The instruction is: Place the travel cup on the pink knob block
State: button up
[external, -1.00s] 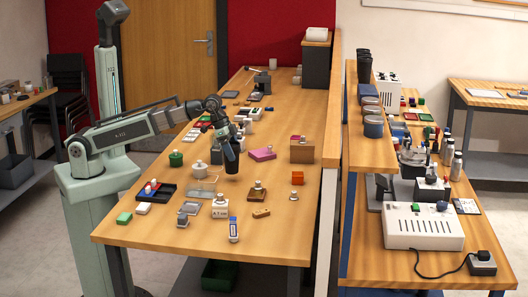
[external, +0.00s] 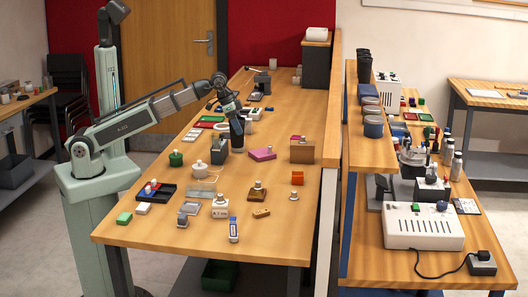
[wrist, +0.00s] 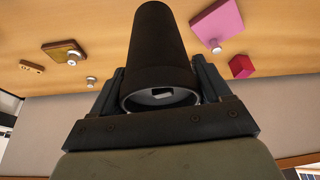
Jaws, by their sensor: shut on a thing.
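The travel cup (external: 237,132) is a dark cylinder held by my gripper (external: 232,112). It appears close to upright and above the table in the external view. In the wrist view, the cup (wrist: 160,55) fills the middle, with my gripper's fingers (wrist: 160,88) on both sides of it. The pink knob block (external: 262,153) is a flat pink slab lying on the table, to the right of and below the cup in the external view. It also shows at the top of the wrist view (wrist: 218,22), with a small metallic knob on it. The cup and the block are apart.
A brown box (external: 301,152) stands right of the pink block, near the wooden partition (external: 331,110). A grey block (external: 219,152) stands just left of the cup. An orange block (external: 297,178) and several knobbed items are nearer the front. Bare table lies between them.

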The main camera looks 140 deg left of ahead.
jog(key=shift+s+a+r+n+g, duration=0.95)
jog(key=shift+s+a+n, duration=1.95)
jog(key=shift+a, duration=3.95)
jog(key=shift+m+y, duration=0.3)
jog(key=shift+m, duration=0.1)
jog(key=shift+s+f, duration=0.2)
jog(key=shift+f, duration=2.15)
jog(key=shift+s+f, duration=0.2)
jog(key=shift+f, duration=2.15)
jog(key=shift+f, duration=0.15)
jog(key=o, duration=0.7)
jog(key=shift+c, duration=0.2)
jog(key=v, duration=1.2)
jog(key=shift+d, duration=0.1)
